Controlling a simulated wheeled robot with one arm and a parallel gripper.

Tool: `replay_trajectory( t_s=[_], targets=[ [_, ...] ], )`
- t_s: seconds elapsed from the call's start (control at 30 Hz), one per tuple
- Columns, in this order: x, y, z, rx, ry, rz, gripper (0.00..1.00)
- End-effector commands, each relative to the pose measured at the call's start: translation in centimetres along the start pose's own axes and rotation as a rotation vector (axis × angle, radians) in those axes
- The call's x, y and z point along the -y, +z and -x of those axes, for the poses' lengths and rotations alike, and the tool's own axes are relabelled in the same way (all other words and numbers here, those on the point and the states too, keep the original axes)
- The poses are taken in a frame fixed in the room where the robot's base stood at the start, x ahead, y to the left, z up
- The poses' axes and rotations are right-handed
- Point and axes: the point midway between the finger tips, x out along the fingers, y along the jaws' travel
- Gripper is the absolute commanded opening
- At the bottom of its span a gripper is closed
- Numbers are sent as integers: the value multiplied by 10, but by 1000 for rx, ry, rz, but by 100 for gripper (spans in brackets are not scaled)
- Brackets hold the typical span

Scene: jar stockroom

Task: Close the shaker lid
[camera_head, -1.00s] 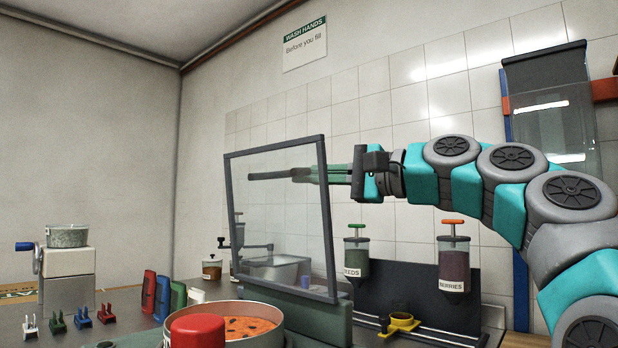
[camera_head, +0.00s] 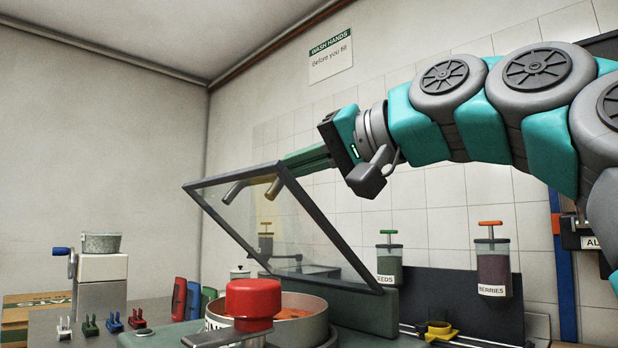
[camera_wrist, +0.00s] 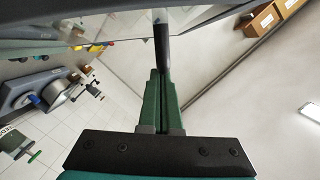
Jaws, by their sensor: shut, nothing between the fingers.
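The shaker's lid is a clear panel in a dark frame (camera_head: 328,231). It is hinged at its lower edge on the green shaker body (camera_head: 362,306) and leans steeply toward the camera, part-way open. Below it a round pan (camera_head: 322,318) with orange contents partly shows. My gripper (camera_head: 240,188) is shut and empty. In the wrist view, the shut fingers (camera_wrist: 162,48) reach toward the dark lid frame (camera_wrist: 130,14) across the top.
A red knob (camera_head: 253,298) stands in front of the pan. Seeds (camera_head: 389,264) and berries (camera_head: 493,262) dispensers hang behind at right. A crank grinder (camera_head: 102,275), coloured clips (camera_head: 89,325) and upright coloured holders (camera_head: 180,299) stand at left.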

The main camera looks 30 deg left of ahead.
Motion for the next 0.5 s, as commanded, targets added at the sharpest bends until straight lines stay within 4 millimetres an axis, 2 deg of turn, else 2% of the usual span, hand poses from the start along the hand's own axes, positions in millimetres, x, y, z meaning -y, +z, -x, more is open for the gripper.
replay_trajectory(
  t_s=[0.03,0.2,0.5],
  targets=[
    [-4,13,-2,-1,11,45,0],
    [-3,42,-9,-2,48,203,0],
    [-11,86,-20,-3,105,452,0]
  ],
)
